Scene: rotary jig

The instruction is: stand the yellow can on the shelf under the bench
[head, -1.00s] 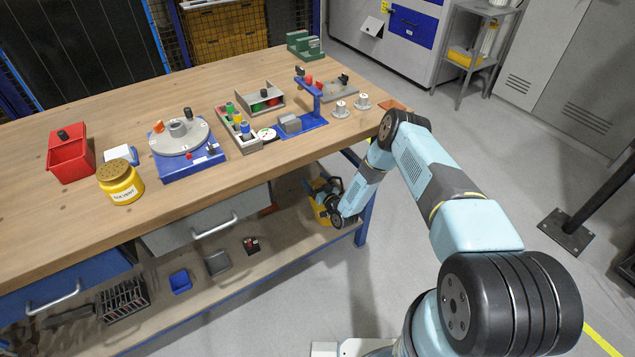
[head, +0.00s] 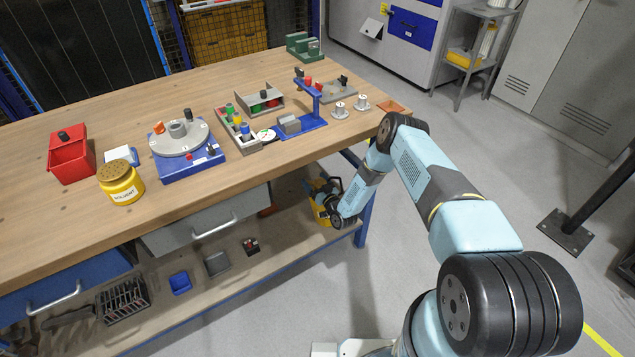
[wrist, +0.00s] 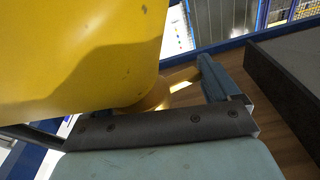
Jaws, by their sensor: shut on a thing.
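A yellow can (head: 321,207) is at the right end of the shelf under the bench, partly hidden by my arm. My gripper (head: 328,198) is at the can, below the bench top. In the wrist view, the can's yellow body (wrist: 85,50) fills the upper left, close to the camera. A narrow yellow part (wrist: 165,92) of it lies between my fingers, and my gripper is shut on it. The left finger is mostly hidden behind the can. Whether the can's base rests on the shelf (head: 285,237) is hidden.
A yellow solvent pot (head: 121,183) stands on the bench top (head: 75,218), near a blue rotary jig (head: 187,160). A blue bench leg (head: 364,222) stands close to my wrist.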

